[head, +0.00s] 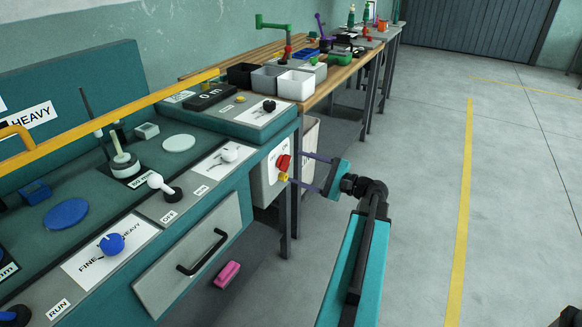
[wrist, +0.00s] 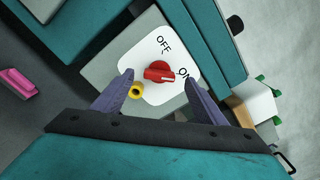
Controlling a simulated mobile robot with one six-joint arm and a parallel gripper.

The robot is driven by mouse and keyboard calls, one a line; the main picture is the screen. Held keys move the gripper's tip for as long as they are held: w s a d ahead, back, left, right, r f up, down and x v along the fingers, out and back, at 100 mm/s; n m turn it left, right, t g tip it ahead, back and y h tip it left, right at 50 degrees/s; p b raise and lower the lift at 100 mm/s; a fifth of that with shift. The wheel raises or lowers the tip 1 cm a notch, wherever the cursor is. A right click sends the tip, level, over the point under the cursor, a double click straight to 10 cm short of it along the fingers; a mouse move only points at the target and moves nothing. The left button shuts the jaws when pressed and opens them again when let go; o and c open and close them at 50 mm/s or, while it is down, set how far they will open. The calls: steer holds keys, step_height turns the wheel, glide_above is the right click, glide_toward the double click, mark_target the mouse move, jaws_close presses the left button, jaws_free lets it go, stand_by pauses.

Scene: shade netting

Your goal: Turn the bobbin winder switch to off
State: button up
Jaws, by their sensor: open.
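A red rotary switch (head: 283,161) sits on a white plate on the end face of the teal bench. In the wrist view the red switch (wrist: 158,71) lies between labels OFF and ON, its white mark pointing right towards ON. My gripper (head: 299,170) is open in front of that face. In the wrist view the purple fingers of my gripper (wrist: 157,82) stand either side of the switch, apart from it. A white-knobbed lever (head: 160,184) stands on the bench top between small labels that look like RUN and OFF. No readable label names the bobbin winder.
A drawer (head: 190,255) with a black handle is in the bench front. A pink block (head: 227,274) lies below it.

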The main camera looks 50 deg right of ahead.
mark_target(288, 164)
steer(key=shift+x, duration=2.15)
steer(key=c, duration=1.1)
steer(key=shift+o, duration=0.2)
steer(key=shift+b, duration=0.3)
